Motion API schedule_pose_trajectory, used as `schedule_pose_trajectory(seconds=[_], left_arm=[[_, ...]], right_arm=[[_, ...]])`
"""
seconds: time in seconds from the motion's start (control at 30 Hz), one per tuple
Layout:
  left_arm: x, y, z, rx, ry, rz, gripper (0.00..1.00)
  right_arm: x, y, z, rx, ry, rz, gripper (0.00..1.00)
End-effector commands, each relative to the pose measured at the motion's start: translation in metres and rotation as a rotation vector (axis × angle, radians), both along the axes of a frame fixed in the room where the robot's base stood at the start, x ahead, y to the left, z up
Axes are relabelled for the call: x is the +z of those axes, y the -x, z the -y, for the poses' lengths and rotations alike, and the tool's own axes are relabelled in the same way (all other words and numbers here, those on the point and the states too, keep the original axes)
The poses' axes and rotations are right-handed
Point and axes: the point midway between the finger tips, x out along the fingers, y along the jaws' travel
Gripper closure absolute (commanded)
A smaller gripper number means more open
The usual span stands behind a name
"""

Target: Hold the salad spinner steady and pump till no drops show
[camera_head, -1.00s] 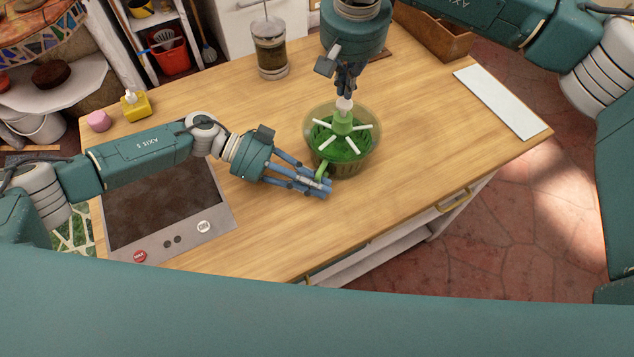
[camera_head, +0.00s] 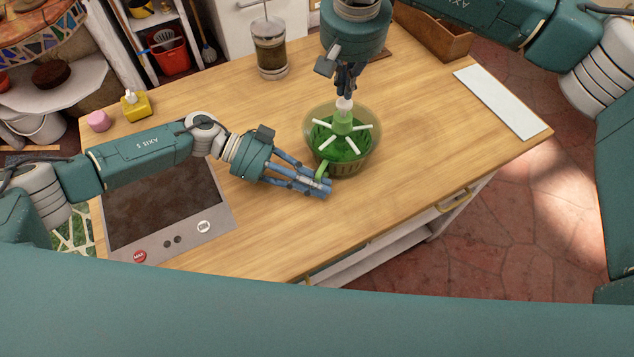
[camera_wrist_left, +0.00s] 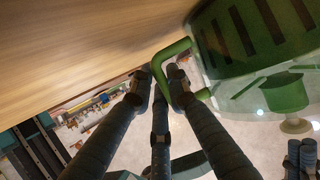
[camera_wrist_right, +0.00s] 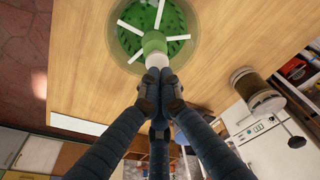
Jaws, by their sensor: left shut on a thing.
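The salad spinner (camera_head: 372,135) is a clear bowl with a green basket, white spokes and a green centre post with a white knob (camera_head: 344,104). It stands upright on the wooden counter. My left gripper (camera_head: 325,188) is shut on the green side handle (camera_wrist_left: 172,66) of the bowl. My right gripper (camera_head: 345,92) points down with its fingers together at the knob. In the right wrist view the fingertips (camera_wrist_right: 160,88) meet right at the white knob. Small bright spots show on the bowl in the left wrist view; I cannot tell whether they are drops or reflections.
A dark cooktop (camera_head: 165,210) lies under my left arm. A French press (camera_head: 270,50) stands at the back, and a wooden box (camera_head: 440,35) and a white board (camera_head: 500,100) are at the right. A yellow soap dispenser (camera_head: 136,105) and a pink item (camera_head: 98,121) sit at left.

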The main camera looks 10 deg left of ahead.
Motion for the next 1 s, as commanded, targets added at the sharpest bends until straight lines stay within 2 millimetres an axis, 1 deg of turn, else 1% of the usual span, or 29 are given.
schedule_pose_trajectory(seconds=[0.57, 0.77, 1.0], left_arm=[[0.001, 0.000, 0.001, -0.001, 0.002, 0.002, 1.00], [0.001, 0.000, 0.001, -0.001, 0.002, 0.002, 1.00], [0.001, 0.000, 0.000, -0.001, 0.002, 0.002, 1.00]], right_arm=[[-0.040, 0.001, 0.000, -0.001, 0.001, -0.003, 1.00], [-0.035, 0.000, 0.000, -0.001, 0.001, 0.000, 1.00], [-0.022, 0.000, 0.000, -0.001, 0.001, 0.000, 1.00]])
